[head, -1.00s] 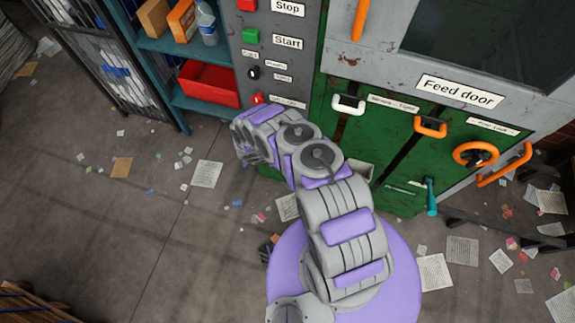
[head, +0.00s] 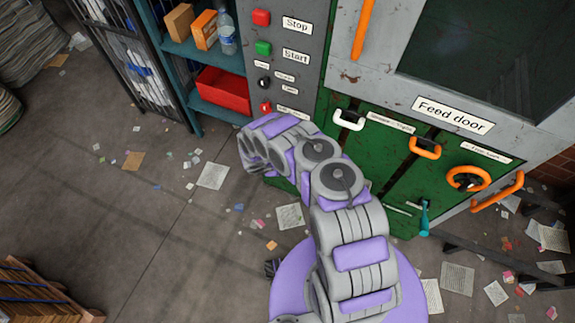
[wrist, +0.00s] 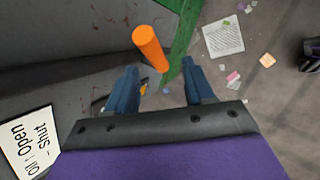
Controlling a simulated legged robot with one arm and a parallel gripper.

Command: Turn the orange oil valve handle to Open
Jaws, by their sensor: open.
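The orange oil valve handle (wrist: 150,48) shows in the wrist view as a short orange bar, just beyond the fingertips and a little left of the middle between them. A white label (wrist: 28,140) reading "Oil: Open - Shut" is at the lower left of that view. My gripper (wrist: 162,85) is open, its two blue fingers apart with nothing held between them. I cannot tell whether a finger touches the handle. In the head view my arm (head: 340,200) reaches toward the machine's lower left, and the gripper and the oil valve handle are hidden there.
A grey panel carries Stop and Start buttons (head: 263,48). The green machine front has a white handle (head: 348,119), orange handles (head: 425,147), an orange wheel (head: 468,179) and a teal lever (head: 424,218). A blue shelf holds a red bin (head: 222,91). Papers litter the floor.

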